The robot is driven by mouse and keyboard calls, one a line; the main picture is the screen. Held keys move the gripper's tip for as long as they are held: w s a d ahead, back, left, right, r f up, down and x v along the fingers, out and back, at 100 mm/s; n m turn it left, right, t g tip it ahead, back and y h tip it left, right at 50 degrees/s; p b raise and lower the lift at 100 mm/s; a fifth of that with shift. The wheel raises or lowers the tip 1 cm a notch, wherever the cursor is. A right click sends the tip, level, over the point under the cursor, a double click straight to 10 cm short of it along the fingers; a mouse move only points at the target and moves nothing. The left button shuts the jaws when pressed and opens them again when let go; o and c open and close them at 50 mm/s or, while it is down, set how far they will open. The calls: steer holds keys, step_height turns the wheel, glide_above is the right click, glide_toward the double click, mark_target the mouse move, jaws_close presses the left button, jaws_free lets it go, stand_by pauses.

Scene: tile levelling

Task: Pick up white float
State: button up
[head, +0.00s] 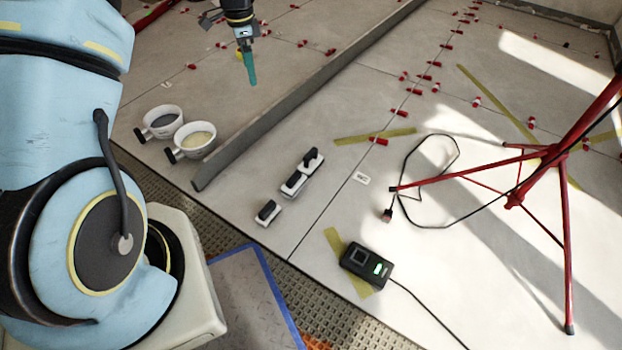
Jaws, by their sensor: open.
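Small white floats with black handles sit on the pale tiles in the middle of the head view. The nearest white float (267,213) lies apart from the others. A second white float (293,186) and a third white float (312,161) lie close together behind it; I cannot tell whether they touch. My gripper (250,80) is open at the top of the view, with teal fingers pointing down. It is above the floor, beyond the floats and to their left, and touches none of them.
A long grey straightedge (300,102) lies between my gripper and the floats. A black device (366,263) with a cable and a red tripod (515,198) stand right. Red clips dot the tile joints.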

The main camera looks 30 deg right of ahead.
steer(key=d+f+m+b, duration=0.3)
steer(key=d+f+b, duration=0.15)
steer(key=f, duration=0.45)
steer(key=d+f+m+b, duration=0.35)
steer(key=d+f, duration=0.25)
steer(key=f, duration=0.3)
steer(key=m+b, duration=0.4)
steer(key=b, duration=0.2)
glide_toward(311, 152)
steer(key=shift+s+d+f+b, duration=0.15)
steer(key=shift+d+f+b, duration=0.1)
steer(key=shift+b, duration=0.1)
step_height(311, 152, down, 5)
steer(key=shift+r+b, duration=0.15)
steer(key=shift+b, duration=0.9)
steer(key=f+b, duration=0.4)
steer(key=f, duration=0.1)
steer(key=shift+w+a+f, duration=0.15)
steer(key=shift+w+a, duration=0.05)
steer(key=shift+c, duration=0.2)
steer(key=c, duration=1.3)
